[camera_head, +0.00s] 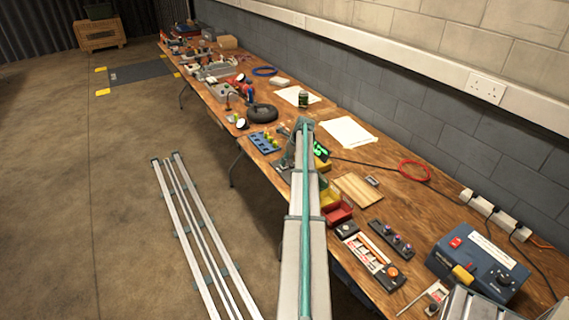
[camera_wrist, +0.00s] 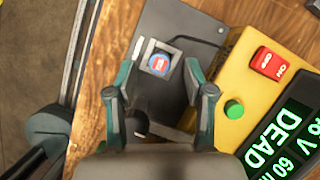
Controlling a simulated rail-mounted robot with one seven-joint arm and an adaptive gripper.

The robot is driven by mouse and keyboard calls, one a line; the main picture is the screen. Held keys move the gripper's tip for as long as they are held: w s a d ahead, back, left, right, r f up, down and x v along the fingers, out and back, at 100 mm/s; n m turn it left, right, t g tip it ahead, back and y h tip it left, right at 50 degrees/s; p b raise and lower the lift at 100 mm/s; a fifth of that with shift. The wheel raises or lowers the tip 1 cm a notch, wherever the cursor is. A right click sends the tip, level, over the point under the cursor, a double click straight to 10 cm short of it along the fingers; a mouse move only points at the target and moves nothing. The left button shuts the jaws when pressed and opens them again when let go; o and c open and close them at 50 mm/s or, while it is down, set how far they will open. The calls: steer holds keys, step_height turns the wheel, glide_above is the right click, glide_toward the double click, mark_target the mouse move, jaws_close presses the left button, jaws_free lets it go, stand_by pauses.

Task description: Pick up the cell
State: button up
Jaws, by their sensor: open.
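The round thing with a blue rim and a red centre (camera_wrist: 160,64), which looks like the end of a cell, sits in a square pocket of a dark grey plate (camera_wrist: 205,22) in the wrist view. My gripper (camera_wrist: 158,72) is open. Its two fingers reach to either side of the cell's pocket, with a gap on both sides, and hold nothing. The height between fingertips and cell is hard to tell. In the head view my arm hides the cell and most of my gripper.
A yellow tester (camera_wrist: 233,82) with a red switch (camera_wrist: 269,64), a green button (camera_wrist: 234,109) and a display reading DEAD (camera_wrist: 287,132) stands close to the right. The bench edge is at the left. A blue rack (camera_head: 265,143) and red bin (camera_head: 338,213) are nearby.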

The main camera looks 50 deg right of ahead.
steer(key=shift+x, duration=1.1)
jaws_close()
steer(key=shift+r, duration=0.15)
